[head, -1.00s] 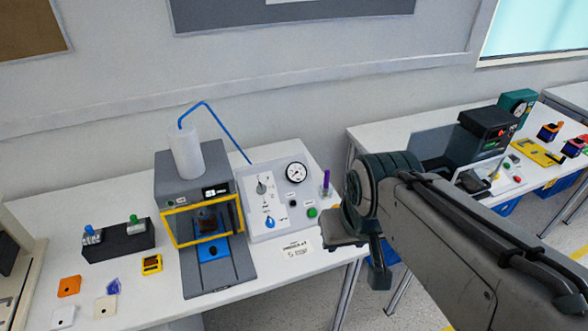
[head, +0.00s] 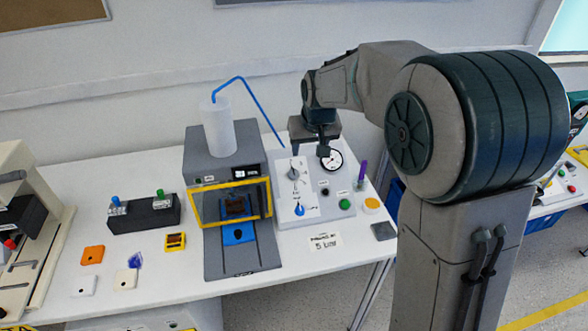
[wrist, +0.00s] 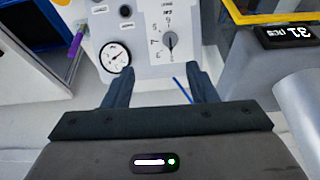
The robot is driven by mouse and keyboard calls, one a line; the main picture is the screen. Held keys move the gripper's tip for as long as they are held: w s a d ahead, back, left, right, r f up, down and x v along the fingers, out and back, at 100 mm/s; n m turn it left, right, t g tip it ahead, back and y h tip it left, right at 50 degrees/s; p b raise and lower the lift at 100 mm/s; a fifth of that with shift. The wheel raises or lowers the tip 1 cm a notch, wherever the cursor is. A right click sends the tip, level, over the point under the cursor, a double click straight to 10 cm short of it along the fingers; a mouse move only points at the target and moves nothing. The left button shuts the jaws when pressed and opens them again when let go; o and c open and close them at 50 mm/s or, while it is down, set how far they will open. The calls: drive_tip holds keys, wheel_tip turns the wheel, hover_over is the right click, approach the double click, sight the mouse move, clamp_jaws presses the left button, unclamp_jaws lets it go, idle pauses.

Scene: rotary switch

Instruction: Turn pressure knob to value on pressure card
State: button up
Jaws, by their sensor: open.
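The white control panel (head: 318,203) carries a grey pointer knob (head: 293,174) with a printed scale, a blue knob (head: 299,210) below it and a round gauge (head: 331,159). The pressure card (head: 325,246) lies on the table in front of the panel and seems to read 5 bar. My gripper (head: 320,148) is above the panel's back edge, close to the gauge. In the wrist view my gripper (wrist: 160,76) is open and empty, its fingers apart. The grey knob (wrist: 169,41) shows beyond them, not touched, nearer the right finger; the gauge (wrist: 115,57) is at left.
A grey machine with a yellow frame (head: 232,202) and a white cylinder (head: 219,128) stands left of the panel; a blue tube (head: 262,108) arches from it. A purple stick (head: 362,172) stands at the panel's right. Small tiles and a black block (head: 151,211) lie farther left.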

sight(294, 172)
drive_tip(key=x, duration=0.5)
drive_tip(key=w+a+p+x, duration=0.1)
drive_tip(key=x, duration=0.5)
drive_tip(key=a+p+x, duration=0.1)
drive_tip(key=x, duration=0.5)
drive_tip(key=shift+w+a+r, duration=0.25)
drive_tip(key=shift+r, duration=0.15)
drive_tip(key=c, duration=1)
